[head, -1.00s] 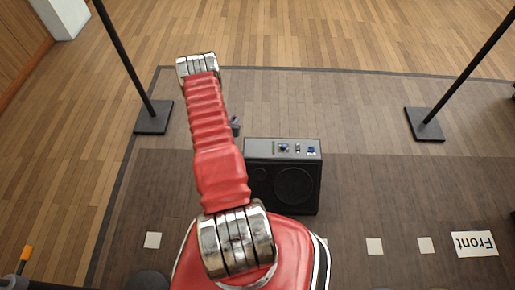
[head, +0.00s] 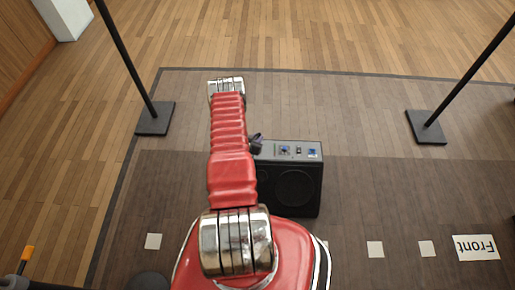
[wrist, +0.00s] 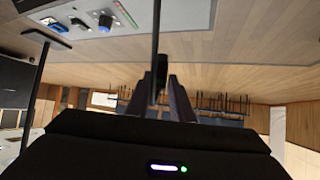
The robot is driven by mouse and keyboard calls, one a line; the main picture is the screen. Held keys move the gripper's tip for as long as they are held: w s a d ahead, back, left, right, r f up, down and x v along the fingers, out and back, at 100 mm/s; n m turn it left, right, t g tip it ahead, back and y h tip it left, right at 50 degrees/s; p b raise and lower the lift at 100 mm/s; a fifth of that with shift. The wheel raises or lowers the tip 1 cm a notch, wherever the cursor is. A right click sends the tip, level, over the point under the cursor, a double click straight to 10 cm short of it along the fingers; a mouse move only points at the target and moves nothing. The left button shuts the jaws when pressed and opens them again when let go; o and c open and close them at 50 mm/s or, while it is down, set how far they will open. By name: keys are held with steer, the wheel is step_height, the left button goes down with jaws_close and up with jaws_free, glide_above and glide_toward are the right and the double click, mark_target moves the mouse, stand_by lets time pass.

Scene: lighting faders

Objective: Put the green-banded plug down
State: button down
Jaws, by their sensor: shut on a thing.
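My gripper (head: 256,144) shows just past the right side of my red arm, at the upper left edge of the black speaker box (head: 290,192). In the wrist view my gripper (wrist: 163,98) is shut on a dark, narrow thing between its fingers, taken to be the plug (wrist: 160,72). I cannot make out its green band or its lower end. The box's grey top panel (wrist: 75,12) shows at the upper left of the wrist view, apart from the fingers. It carries a blue knob (wrist: 105,20) and a blue block (wrist: 54,25).
Two dark stands with square bases (head: 154,119) (head: 427,127) rise left and right. White squares and a sign reading "Front" (head: 475,247) lie on the dark floor (head: 400,190). The floor beyond the box is clear.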

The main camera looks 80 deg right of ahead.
steer(key=shift+f, duration=2.1)
steer(key=shift+f, duration=0.15)
steer(key=shift+f, duration=1.95)
steer(key=shift+f, duration=0.25)
steer(key=c, duration=1.6)
jaws_free()
steer(key=shift+o, duration=0.2)
steer(key=shift+r, duration=0.2)
steer(key=shift+w+a+r, duration=0.15)
steer(key=shift+a+r, duration=0.25)
steer(key=shift+a, duration=0.05)
steer(key=v, duration=1.1)
